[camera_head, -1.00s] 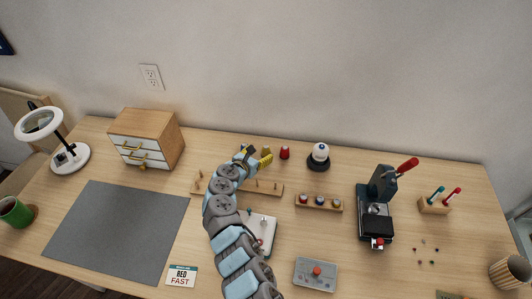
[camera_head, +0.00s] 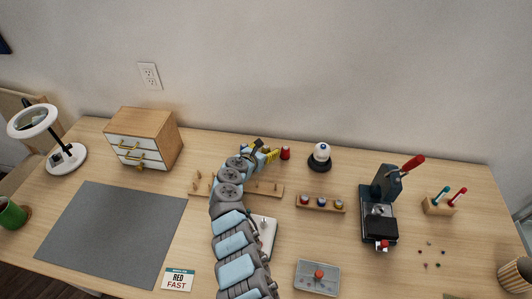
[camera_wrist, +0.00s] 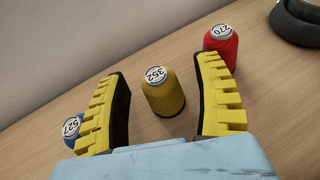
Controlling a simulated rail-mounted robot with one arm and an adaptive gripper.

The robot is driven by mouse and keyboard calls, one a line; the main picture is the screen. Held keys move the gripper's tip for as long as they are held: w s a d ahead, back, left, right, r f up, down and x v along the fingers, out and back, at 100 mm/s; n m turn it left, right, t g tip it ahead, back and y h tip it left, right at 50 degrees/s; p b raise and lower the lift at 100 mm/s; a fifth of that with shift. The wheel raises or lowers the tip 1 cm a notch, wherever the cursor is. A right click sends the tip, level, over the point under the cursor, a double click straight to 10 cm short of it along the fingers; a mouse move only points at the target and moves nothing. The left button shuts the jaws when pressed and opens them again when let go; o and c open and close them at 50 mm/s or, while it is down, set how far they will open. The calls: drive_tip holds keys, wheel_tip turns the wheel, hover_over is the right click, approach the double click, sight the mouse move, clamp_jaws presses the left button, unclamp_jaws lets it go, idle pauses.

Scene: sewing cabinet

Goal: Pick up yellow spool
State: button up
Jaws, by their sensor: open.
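The yellow spool (camera_wrist: 163,95), marked 352 on its top, stands upright on the table in the wrist view. It is between the two open yellow-padded fingers of my gripper (camera_wrist: 163,100), apart from both. In the head view my gripper (camera_head: 268,156) is at the back of the table, and the yellow spool is hidden behind it. A red spool (camera_wrist: 222,45), marked 270, stands just outside the right finger; it also shows in the head view (camera_head: 285,153). A blue spool (camera_wrist: 73,129), marked 527, is outside the left finger, partly hidden by it.
A wooden peg rack (camera_head: 270,188) lies under my arm. A black-based white device (camera_head: 320,157) stands right of the red spool. A small rack with several spools (camera_head: 321,204) and a black press (camera_head: 380,210) are farther right. A drawer cabinet (camera_head: 145,140) stands left.

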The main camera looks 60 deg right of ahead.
drive_tip(key=c, duration=1)
drive_tip(key=shift+r, duration=0.1)
wheel_tip(320, 180, up, 4)
drive_tip(key=p, duration=0.2)
drive_tip(key=shift+p, duration=0.4)
drive_tip(key=s+r+p, duration=0.1)
drive_tip(key=a+p, duration=0.1)
drive_tip(key=shift+s+a+r+p, duration=0.15)
drive_tip(key=shift+s+r+p, duration=0.15)
drive_tip(key=shift+s+r, duration=0.1)
drive_tip(key=s+a+r+p, duration=0.5)
drive_tip(key=s+a+r, duration=0.2)
drive_tip(key=s, duration=0.2)
drive_tip(key=shift+a, duration=0.15)
